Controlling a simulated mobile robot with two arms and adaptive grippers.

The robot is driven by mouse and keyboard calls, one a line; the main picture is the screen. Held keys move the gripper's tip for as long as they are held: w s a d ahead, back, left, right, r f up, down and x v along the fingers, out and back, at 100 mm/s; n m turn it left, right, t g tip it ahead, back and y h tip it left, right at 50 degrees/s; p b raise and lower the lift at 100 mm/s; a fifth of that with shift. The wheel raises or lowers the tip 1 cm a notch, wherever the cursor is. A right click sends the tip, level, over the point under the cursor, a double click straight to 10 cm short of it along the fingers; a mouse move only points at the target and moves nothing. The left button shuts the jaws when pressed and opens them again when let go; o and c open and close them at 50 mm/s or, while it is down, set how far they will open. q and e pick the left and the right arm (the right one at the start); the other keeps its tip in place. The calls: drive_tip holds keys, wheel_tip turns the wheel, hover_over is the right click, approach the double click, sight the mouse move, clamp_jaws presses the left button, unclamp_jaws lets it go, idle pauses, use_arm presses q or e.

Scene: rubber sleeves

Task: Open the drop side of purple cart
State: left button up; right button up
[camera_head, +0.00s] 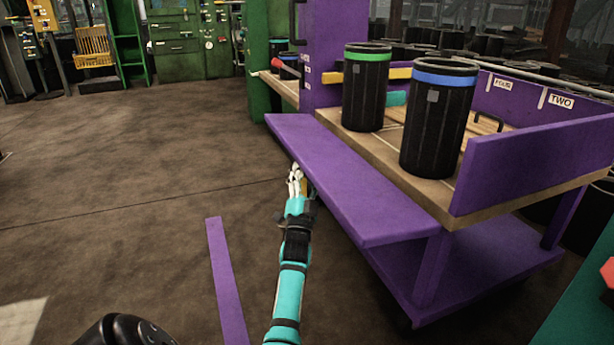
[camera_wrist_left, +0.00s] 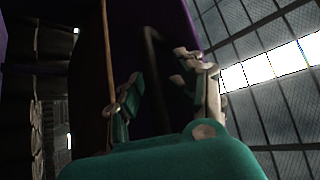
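The purple cart (camera_head: 535,160) stands at the right of the head view. Its drop side, a long purple panel (camera_head: 350,185), is swung outward and lies nearly flat along the near edge of the wooden deck (camera_head: 390,165). My left gripper (camera_head: 297,175) is low beside the panel's outer edge; whether it touches cannot be told. In the left wrist view my gripper's fingers (camera_wrist_left: 160,85) are apart with nothing seen between them. A dark panel with a black bar-like handle (camera_wrist_left: 155,60) shows beyond them. My right gripper is not in view.
A green-banded black bin (camera_head: 367,90) and a blue-banded black bin (camera_head: 437,120) stand on the deck. A tall purple panel (camera_head: 335,50) rises at the far end. A purple strip (camera_head: 226,280) marks the floor. The floor to the left is clear.

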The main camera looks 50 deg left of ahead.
sight(307, 153)
use_arm(q)
wheel_tip(307, 153, up, 10)
drive_tip(key=shift+f, duration=0.2)
